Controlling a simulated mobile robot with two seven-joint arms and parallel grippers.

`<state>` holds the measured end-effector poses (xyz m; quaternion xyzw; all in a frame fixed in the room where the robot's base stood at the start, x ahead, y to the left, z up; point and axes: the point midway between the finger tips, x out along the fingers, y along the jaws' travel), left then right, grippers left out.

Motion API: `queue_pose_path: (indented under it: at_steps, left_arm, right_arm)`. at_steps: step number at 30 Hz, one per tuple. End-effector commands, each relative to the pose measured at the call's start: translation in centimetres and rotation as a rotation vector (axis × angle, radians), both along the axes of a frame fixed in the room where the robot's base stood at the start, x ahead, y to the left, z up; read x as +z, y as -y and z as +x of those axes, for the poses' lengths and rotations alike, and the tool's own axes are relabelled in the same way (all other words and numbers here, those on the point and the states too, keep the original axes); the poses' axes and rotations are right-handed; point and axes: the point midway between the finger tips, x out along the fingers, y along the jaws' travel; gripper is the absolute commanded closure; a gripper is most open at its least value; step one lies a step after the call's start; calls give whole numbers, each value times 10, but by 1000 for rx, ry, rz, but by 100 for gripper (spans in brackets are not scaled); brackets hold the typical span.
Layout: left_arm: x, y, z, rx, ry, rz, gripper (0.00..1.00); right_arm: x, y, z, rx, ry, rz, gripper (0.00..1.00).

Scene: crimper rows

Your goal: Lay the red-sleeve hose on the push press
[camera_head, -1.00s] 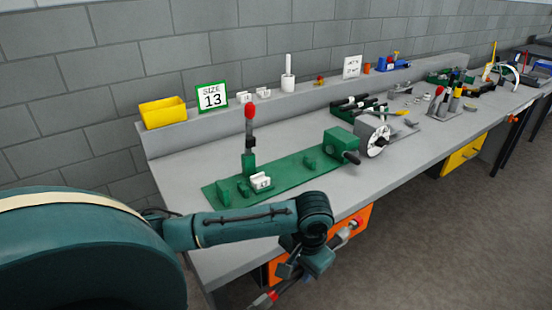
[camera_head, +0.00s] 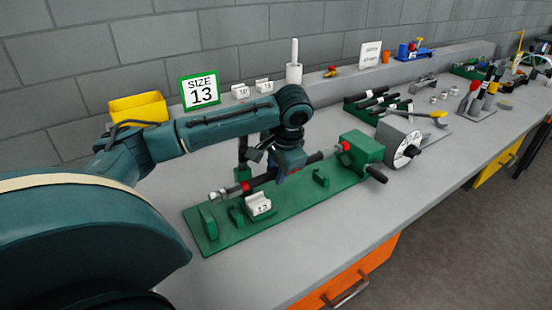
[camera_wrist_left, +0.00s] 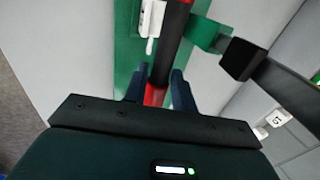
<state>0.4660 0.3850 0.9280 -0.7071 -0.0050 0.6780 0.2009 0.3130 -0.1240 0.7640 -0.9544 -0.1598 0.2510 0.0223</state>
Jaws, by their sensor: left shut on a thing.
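The red-sleeve hose (camera_head: 266,180) is dark with red bands and metal end fittings. In the left wrist view the hose (camera_wrist_left: 173,42) passes between the fingers (camera_wrist_left: 154,92), red at the grip, with the green press (camera_wrist_left: 127,55) below. My left arm hides much of the press's upright lever. My right gripper is out of view.
A white block marked 13 (camera_head: 258,204) sits on the press. A grey dial unit (camera_head: 399,143) stands right of the press. The bench front (camera_head: 330,240) is clear.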

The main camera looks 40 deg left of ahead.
Motion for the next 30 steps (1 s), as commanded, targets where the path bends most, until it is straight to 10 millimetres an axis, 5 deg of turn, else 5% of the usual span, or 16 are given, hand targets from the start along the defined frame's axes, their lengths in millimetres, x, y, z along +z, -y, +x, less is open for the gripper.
queue_pose_path:
  at_steps: [14, 21, 30]
  left_arm:
    - [5, -5, 1, -1, 4, 3, 100]
    - [11, -5, -1, -3, 7, -1, 100]
    - [-24, -4, 0, -2, 8, -1, 100]
  right_arm:
    - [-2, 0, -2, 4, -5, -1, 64]
    - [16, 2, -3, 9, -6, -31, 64]
    - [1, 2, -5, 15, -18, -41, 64]
